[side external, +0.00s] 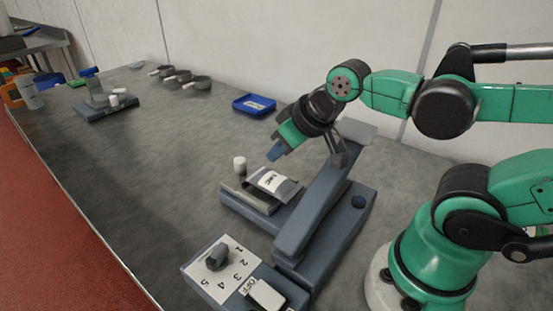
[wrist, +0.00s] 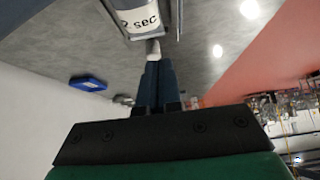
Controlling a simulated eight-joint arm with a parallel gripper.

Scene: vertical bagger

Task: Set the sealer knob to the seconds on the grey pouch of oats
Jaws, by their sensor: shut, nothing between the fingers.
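The grey pouch of oats (side external: 288,190) lies on the sealer's bed with a white label facing up. The sealer knob (side external: 217,258) is a dark grey grip on a white dial plate (side external: 236,242) numbered 1 to 5. I cannot tell which number it points to. My gripper (side external: 274,153) is shut and empty, above and behind the pouch and well away from the knob. Its closed fingers also show in the wrist view (wrist: 154,75).
The sealer's raised arm (side external: 318,215) slopes beside the pouch. A white switch (side external: 267,294) marked OFF sits by the dial. A small white-topped cylinder (side external: 240,164) stands behind the pouch. A blue tray (side external: 254,104) is farther back.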

